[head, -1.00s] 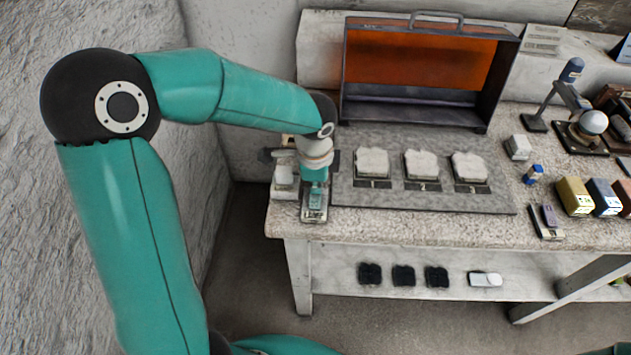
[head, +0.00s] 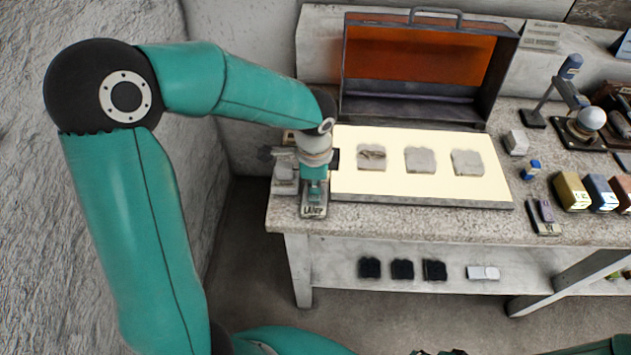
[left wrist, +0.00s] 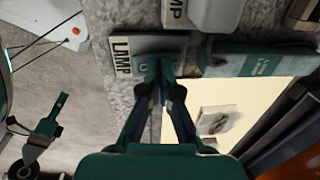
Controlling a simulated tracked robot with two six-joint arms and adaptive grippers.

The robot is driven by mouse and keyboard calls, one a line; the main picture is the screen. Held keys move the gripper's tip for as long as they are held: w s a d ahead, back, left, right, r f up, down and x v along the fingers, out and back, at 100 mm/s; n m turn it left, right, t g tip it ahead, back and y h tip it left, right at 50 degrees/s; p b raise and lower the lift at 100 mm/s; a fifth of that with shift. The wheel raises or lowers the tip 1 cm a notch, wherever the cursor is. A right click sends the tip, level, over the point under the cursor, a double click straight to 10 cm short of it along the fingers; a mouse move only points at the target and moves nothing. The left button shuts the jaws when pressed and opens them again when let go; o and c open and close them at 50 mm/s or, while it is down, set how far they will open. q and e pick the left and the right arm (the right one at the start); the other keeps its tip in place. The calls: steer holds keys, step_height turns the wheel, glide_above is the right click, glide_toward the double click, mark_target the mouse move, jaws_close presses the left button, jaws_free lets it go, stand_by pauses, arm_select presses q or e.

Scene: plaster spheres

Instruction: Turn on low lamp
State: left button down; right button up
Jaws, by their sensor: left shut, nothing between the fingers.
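A flat panel (head: 395,178) on the bench glows pale yellow, with three pale blocks on it. It also shows bright in the left wrist view (left wrist: 258,95). At its front left corner is a small plate labelled LAMP (head: 313,211). In the left wrist view the LAMP plate (left wrist: 122,58) lies just beyond my fingertips. My left gripper (head: 314,190) points down over the plate, shut and empty; its fingertips (left wrist: 158,75) are at the plate's control, which they partly hide. Contact is unclear. Dark tips at the head view's bottom edge may be my right gripper (head: 438,352).
A second LAMP-marked fixture (left wrist: 175,12) is close by. An open case with an orange inside (head: 420,60) stands behind the panel. A desk lamp (head: 570,68), small boxes (head: 573,192) and other items fill the right. Black blocks (head: 402,269) lie on the lower shelf.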

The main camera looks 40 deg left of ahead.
arm_select(q)
steer(key=shift+w+r+p, duration=0.1)
steer(key=shift+r+p, duration=0.45)
steer(key=shift+r, duration=0.05)
steer(key=r+p, duration=0.3)
steer(key=shift+w+a+r, duration=0.2)
steer(key=shift+w+r, duration=0.15)
steer(key=shift+r, duration=0.05)
step_height(320, 180, up, 9)
steer(key=w, duration=0.1)
steer(key=shift+w+a+b, duration=0.15)
steer(key=shift+a+b, duration=0.3)
steer(key=shift+f, duration=0.15)
